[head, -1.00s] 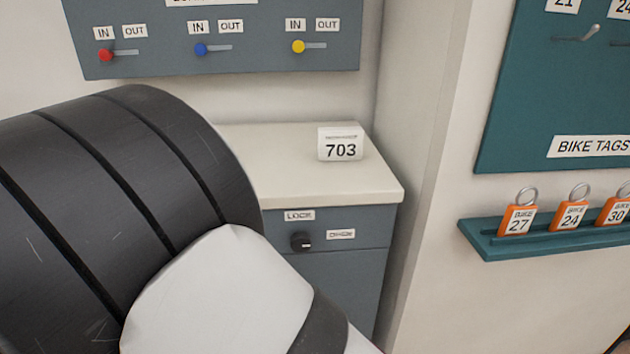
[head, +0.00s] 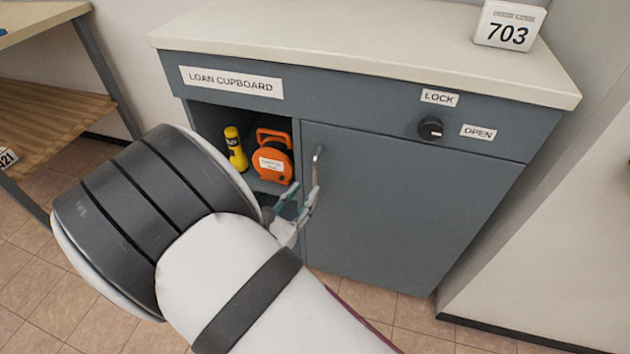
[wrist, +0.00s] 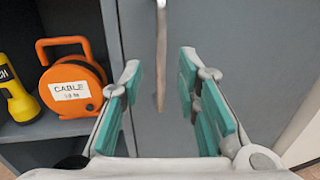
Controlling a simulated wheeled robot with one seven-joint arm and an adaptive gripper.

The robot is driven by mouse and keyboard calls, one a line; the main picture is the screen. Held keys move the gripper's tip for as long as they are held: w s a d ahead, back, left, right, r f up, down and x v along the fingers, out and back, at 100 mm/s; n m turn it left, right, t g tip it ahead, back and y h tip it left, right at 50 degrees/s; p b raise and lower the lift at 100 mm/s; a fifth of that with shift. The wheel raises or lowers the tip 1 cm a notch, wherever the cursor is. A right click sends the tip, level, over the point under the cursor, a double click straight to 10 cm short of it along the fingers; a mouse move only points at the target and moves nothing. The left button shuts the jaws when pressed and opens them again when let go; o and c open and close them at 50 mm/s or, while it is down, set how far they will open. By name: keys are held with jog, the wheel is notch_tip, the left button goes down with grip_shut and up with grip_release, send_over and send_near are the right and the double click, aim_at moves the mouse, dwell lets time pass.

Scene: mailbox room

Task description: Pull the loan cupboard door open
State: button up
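The loan cupboard (head: 520,125) is grey with a pale top. Its door (head: 400,205) is on the right half and looks shut. A thin vertical metal handle (head: 317,166) is near the door's left edge. My gripper (head: 298,202) is at the handle's lower part in the head view. In the wrist view my open gripper (wrist: 160,64) has its teal-padded fingers to either side of the handle (wrist: 161,50), with gaps on both sides. I cannot tell how deep the handle sits between them. The black knob (head: 431,128) has its light mark towards the OPEN label.
The open left compartment holds an orange cable reel (head: 274,158) and a yellow torch (head: 236,149), close to my gripper. A 703 sign (head: 508,26) stands on the top. A wooden table (head: 50,110) is at the left, and a wall (head: 560,220) at the right.

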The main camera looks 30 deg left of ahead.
aim_at(314, 181)
jog(key=w+b, duration=0.1)
jog(key=w, duration=0.5)
jog(key=shift+a, duration=0.1)
grip_shut()
